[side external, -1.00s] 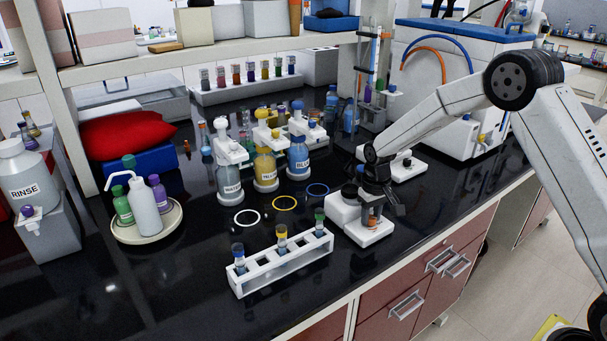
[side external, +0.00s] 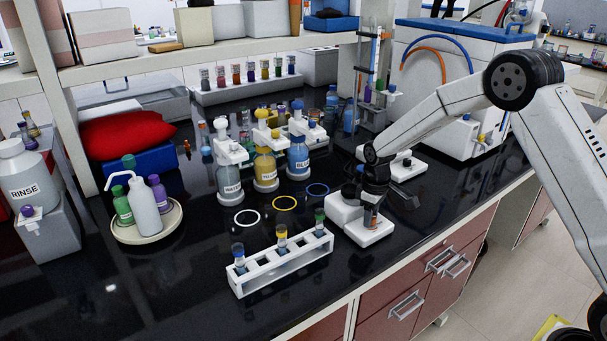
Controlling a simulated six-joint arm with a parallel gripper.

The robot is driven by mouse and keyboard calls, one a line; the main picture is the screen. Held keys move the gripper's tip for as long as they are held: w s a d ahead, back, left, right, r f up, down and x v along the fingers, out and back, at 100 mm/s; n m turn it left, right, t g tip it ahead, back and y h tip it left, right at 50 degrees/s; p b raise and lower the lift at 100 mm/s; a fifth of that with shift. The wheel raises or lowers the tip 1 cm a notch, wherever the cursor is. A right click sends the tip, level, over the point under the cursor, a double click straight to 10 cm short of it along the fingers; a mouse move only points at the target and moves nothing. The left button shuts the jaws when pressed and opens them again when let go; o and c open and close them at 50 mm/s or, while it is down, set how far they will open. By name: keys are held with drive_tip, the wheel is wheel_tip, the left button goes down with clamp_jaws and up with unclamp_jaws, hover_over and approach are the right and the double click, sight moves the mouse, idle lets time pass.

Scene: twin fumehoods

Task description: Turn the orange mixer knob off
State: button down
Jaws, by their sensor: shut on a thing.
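The white mixer (side external: 374,238) stands near the front edge of the black bench, with a dark round top (side external: 349,192). Its orange knob (side external: 373,222) is on the front right part and is mostly hidden by my gripper. My gripper (side external: 374,210) points down from above, and its dark fingers are shut on the orange knob. The knob's exact angle cannot be told at this size.
A white rack (side external: 285,266) with several capped tubes stands just left of the mixer. Labelled dispenser bottles (side external: 265,170) stand behind it. A second white device (side external: 403,166) sits close behind my gripper. The bench front edge is near.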

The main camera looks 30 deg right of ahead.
drive_tip(key=c, duration=0.6)
unclamp_jaws()
drive_tip(key=shift+r, duration=0.1)
drive_tip(key=shift+r, duration=3.9)
